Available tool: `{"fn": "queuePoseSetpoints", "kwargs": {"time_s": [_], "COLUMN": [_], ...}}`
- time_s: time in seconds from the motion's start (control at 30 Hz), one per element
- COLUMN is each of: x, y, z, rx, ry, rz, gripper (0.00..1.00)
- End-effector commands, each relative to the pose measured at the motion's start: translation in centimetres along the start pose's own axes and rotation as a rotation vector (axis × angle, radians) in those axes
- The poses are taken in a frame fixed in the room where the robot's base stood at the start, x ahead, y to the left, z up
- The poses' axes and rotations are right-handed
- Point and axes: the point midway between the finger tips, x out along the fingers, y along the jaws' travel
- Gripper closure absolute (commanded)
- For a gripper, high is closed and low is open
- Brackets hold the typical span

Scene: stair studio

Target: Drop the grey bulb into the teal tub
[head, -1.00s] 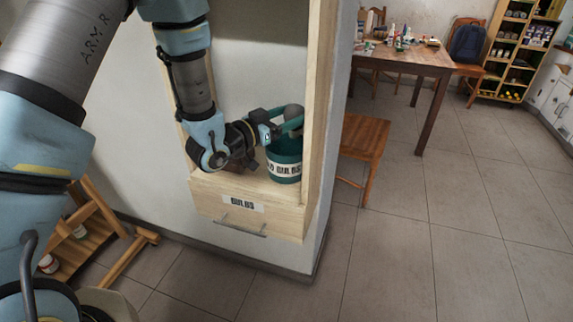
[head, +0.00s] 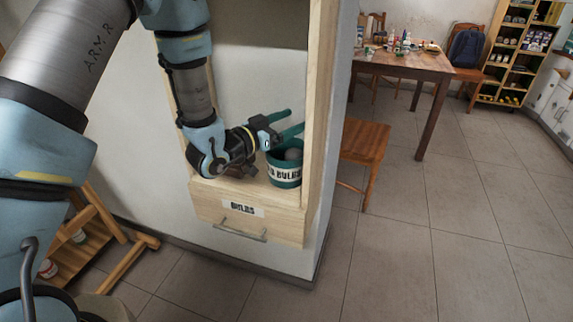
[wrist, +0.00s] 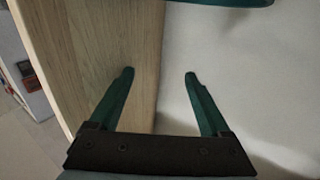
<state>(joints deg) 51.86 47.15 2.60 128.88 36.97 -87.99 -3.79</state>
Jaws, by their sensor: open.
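The teal tub (head: 284,178) stands upright at the right end of the wooden shelf and carries a white label with dark lettering, partly legible as "BULBS". The grey bulb (head: 293,154) rests inside the tub, its top showing at the rim. My gripper (head: 296,121) is open and empty above the tub, its teal fingers apart and clear of the bulb. In the wrist view the two fingers (wrist: 159,72) are spread with nothing between them. A teal edge (wrist: 225,2) at the top of that view is probably the tub's rim.
The shelf's wooden side post (head: 318,110) rises close to the right of the tub and my gripper. A drawer (head: 235,212) labelled "BULBS" sits below the shelf. A chair (head: 364,150) and cluttered table (head: 410,62) stand beyond. The tiled floor at right is clear.

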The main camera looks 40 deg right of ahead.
Motion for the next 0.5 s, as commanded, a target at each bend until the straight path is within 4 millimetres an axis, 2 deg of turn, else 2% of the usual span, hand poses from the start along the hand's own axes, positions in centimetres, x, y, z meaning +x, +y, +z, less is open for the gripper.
{"fn": "queuePoseSetpoints", "kwargs": {"time_s": [0.03,0.17,0.27,0.5], "x": [0.1,-0.7,-2.1,-7.0], "y": [0.6,0.5,0.4,0.0], "z": [0.1,0.2,0.3,0.4], "rx": [-0.004,-0.004,-0.003,-0.002], "ry": [-0.001,-0.001,-0.002,0.0], "rz": [0.012,0.011,0.009,0.001], "gripper": [0.0,0.0,0.0,0.0]}}
